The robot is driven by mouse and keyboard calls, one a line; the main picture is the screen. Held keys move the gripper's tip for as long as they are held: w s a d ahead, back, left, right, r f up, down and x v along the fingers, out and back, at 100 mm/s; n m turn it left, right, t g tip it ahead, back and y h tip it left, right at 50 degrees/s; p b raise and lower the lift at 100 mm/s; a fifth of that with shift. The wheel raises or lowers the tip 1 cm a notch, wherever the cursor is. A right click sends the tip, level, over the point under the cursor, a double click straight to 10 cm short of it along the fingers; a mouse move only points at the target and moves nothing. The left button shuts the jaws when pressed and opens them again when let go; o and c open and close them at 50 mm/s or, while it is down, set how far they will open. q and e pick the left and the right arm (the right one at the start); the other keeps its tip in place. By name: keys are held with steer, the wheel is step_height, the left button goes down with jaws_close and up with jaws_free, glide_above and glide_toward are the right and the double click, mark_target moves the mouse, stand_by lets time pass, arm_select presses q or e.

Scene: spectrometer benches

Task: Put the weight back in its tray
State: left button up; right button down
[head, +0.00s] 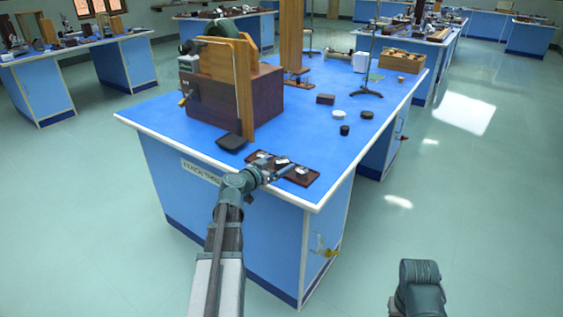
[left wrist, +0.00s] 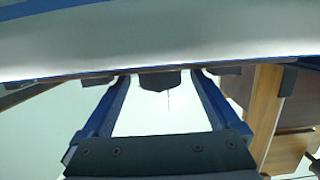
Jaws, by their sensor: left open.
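A dark red-brown tray (head: 312,177) lies near the front edge of the blue bench. Several small silvery weights (head: 301,171) are on it. I cannot tell which one the task means, or whether each sits in its place. My left gripper (head: 281,173) is over the tray's front side, close to the weights, and partly covers the tray. In the left wrist view its two blue fingers (left wrist: 160,77) stand apart, open. A dark blunt shape (left wrist: 160,80) shows between the fingertips; I cannot tell what it is.
A wooden box apparatus (head: 240,95) stands left of the tray, with a black pan (head: 231,142) before it. A black cylinder (head: 344,130), a white disc (head: 338,114) and a stand (head: 366,92) are farther back. Bare blue bench top lies right of the tray.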

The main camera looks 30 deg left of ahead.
arm_select(q)
steer(key=p+v, duration=0.1)
steer(key=v, duration=0.8)
steer(key=shift+s+r+p, duration=0.15)
steer(key=shift+s+p, duration=0.15)
steer(key=shift+s, duration=0.1)
arm_select(e)
steer(key=shift+r, duration=0.95)
